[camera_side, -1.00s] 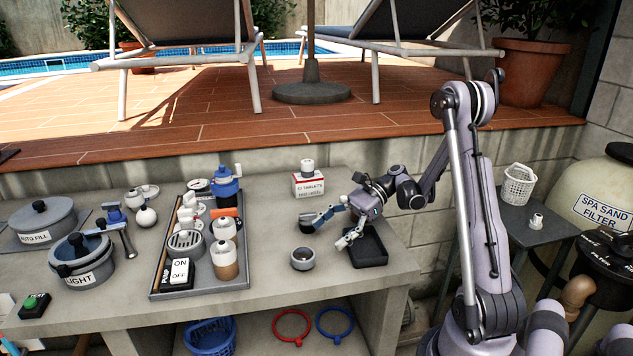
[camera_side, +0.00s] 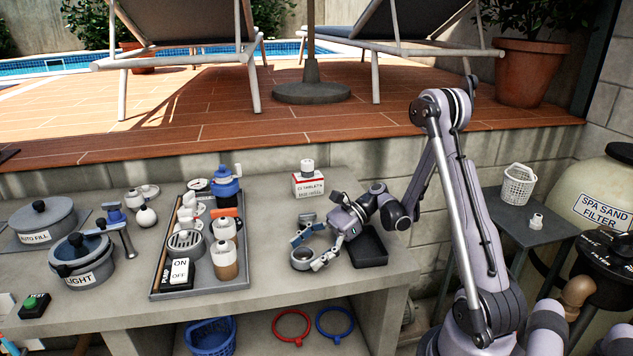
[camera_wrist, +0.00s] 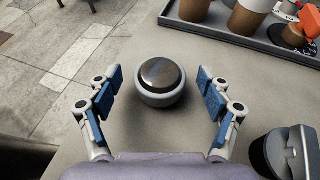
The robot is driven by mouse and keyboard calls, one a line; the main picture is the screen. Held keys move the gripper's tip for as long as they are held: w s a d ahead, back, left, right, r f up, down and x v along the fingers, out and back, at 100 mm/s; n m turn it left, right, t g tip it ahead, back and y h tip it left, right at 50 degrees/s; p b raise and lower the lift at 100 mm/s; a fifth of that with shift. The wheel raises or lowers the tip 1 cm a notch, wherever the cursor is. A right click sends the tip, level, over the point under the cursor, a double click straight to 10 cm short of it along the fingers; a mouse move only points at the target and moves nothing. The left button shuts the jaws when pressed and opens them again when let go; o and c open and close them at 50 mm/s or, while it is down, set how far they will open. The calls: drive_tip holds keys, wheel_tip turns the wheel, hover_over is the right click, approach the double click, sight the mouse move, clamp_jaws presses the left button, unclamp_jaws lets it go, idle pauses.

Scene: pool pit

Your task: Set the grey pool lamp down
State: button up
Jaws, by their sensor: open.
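The grey pool lamp (camera_side: 301,260), a short round grey body with a shiny dark lens, sits lens up on the concrete bench. It also shows in the wrist view (camera_wrist: 160,82), ahead of and between the fingers. My gripper (camera_side: 308,252) is open at the lamp, its two blue-padded fingers spread to either side. In the wrist view my gripper (camera_wrist: 160,84) shows a gap between each finger and the lamp. The fingers partly cover the lamp in the side view.
A black tray (camera_side: 371,259) lies right of the lamp. A dark round piece with a grey top (camera_wrist: 285,153) stands close by. A tray of pump parts (camera_side: 214,286) lies to the left, and a tablet box (camera_side: 308,186) stands behind. Bench (camera_side: 270,275) is bare left of the lamp.

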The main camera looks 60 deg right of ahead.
drive_tip(key=c, duration=1.4)
drive_tip(key=shift+r, duration=0.15)
